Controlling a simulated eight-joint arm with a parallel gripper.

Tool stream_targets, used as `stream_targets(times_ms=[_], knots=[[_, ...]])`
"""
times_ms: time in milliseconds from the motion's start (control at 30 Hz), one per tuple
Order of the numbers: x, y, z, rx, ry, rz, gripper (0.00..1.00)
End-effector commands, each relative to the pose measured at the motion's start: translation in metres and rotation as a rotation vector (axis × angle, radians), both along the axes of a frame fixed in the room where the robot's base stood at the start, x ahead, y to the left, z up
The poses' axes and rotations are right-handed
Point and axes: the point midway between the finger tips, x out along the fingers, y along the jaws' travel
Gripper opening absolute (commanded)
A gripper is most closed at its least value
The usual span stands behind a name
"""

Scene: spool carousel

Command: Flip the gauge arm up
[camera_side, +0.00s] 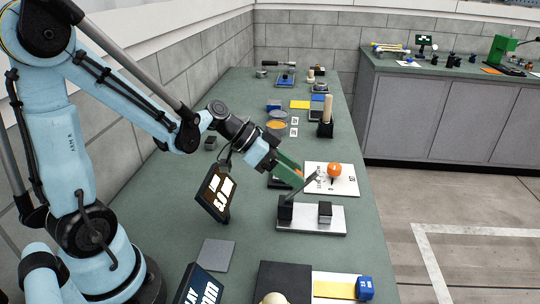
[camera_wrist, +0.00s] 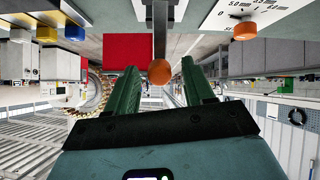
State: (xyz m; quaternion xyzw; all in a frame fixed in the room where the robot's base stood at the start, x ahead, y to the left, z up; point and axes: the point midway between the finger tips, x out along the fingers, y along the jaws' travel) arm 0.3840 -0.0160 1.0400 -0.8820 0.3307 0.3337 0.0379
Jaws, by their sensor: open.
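The gauge arm, a thin dark bar (camera_side: 307,185), slants up from a black block (camera_side: 286,208) on a white base plate (camera_side: 312,228). In the wrist view, a grey bar (camera_wrist: 160,28) comes down from the top edge and ends in an orange knob (camera_wrist: 160,72). My gripper (camera_side: 297,173) has green fingers and is at the bar in the side view. In the wrist view its fingers (camera_wrist: 162,88) are apart, with the knob between them in the picture. I cannot tell whether they touch the bar. The fingers partly hide the knob from the side.
A white marked card (camera_side: 345,187) with an orange ball (camera_side: 334,170) lies just behind the base plate. A blue block (camera_side: 364,288) and a yellow strip (camera_side: 334,290) are nearer. Bare green bench (camera_side: 259,233) lies left of the plate.

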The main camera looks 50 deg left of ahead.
Motion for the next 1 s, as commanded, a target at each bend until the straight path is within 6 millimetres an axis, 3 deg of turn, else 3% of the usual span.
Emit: stream_targets(times_ms=[700, 1000], knots=[[-0.058, 0.059, 0.064, -0.001, 0.000, 0.003, 0.53], [-0.066, 0.066, 0.073, 0.000, -0.001, 0.000, 0.53]])
